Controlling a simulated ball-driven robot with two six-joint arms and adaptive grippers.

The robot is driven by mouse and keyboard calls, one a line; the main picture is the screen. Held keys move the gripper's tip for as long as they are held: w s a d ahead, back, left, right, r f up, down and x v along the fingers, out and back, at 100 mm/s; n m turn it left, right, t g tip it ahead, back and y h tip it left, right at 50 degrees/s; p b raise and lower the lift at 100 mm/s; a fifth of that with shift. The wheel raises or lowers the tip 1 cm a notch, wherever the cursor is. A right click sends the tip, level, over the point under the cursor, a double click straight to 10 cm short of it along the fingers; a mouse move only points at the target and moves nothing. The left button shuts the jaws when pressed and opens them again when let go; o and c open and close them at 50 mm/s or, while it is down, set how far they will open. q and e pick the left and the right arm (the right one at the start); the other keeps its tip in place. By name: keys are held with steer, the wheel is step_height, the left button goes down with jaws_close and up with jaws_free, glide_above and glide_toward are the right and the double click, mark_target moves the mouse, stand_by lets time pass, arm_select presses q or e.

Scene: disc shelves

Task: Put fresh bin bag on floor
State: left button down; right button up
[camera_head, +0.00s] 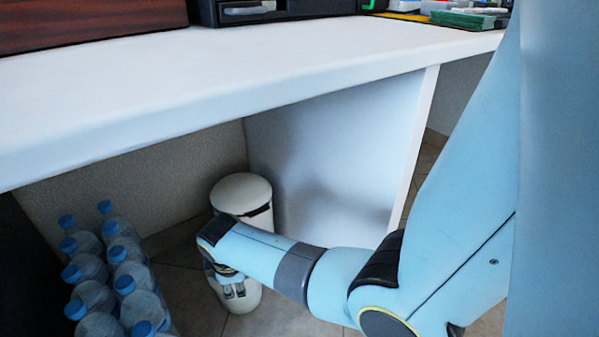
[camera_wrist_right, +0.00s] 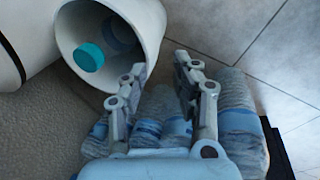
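A white bin (camera_head: 240,197) with a rounded lid stands upright on the floor under the white table. My right gripper (camera_head: 232,290) points down in front of it and hides part of its body. In the right wrist view my right gripper (camera_wrist_right: 158,75) has its two fingers spread apart, with nothing held between them. Beside the fingers is a white open-mouthed container (camera_wrist_right: 150,25) with a teal-capped bottle (camera_wrist_right: 89,57) inside; I cannot tell whether it is part of the bin. No bin bag can be made out. My left gripper is out of view.
Several blue-capped water bottles (camera_head: 92,293) stand on the floor left of the bin. The white table (camera_head: 230,75) overhangs them, and its side panel (camera_head: 330,150) rises right of the bin. Tiled floor (camera_head: 195,300) is bare between bottles and bin.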

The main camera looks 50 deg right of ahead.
steer(key=s+m+t, duration=0.1)
steer(key=s+m, duration=0.2)
steer(key=s, duration=0.6)
steer(key=s+a+r+m+t+y, duration=0.1)
steer(key=s+r+m+t, duration=0.2)
steer(key=s+r, duration=1.2)
step_height(320, 180, up, 2)
steer(key=m, duration=0.3)
steer(key=shift+a+r+y, duration=0.25)
steer(key=shift+y, duration=0.15)
steer(key=shift+s, duration=0.1)
